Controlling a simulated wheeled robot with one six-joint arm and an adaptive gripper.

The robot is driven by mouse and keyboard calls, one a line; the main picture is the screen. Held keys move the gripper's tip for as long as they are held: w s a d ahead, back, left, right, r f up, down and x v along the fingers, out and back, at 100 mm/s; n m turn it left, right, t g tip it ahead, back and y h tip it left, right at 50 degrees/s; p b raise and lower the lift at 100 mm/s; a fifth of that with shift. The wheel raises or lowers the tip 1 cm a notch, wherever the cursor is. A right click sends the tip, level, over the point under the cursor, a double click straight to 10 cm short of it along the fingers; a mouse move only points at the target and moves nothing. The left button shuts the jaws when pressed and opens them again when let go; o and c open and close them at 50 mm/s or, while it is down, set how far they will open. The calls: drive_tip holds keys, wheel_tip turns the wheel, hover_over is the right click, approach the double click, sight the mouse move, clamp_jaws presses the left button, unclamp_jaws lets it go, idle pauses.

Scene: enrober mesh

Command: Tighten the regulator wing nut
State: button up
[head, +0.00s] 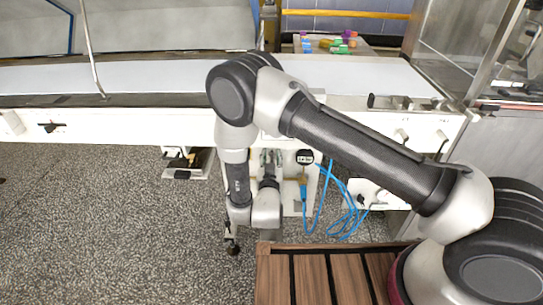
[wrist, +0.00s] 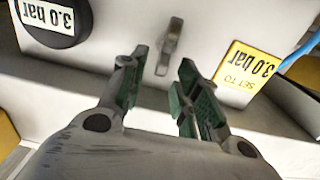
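The regulator wing nut (wrist: 169,46) is a small grey metal piece on the white panel, near the top middle of the wrist view. Its long side runs nearly up and down the picture, leaning slightly. My gripper (wrist: 155,80) is open, with one green-padded finger on each side and nothing between them. The fingertips lie just below the nut in the picture, and the gap is roughly in line with it. I see no contact. In the head view my gripper (head: 268,160) points at the white cabinet under the belt. The nut cannot be made out there.
A round black gauge (wrist: 52,18) reading 3.0 bar sits left of the nut. A yellow label (wrist: 247,70), "SET TO 3.0 bar", is on the right, upside down. Blue hoses (head: 345,205) hang beside the cabinet. A wooden slatted surface (head: 335,275) is at the front.

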drive_tip(key=shift+w, duration=0.5)
clamp_jaws()
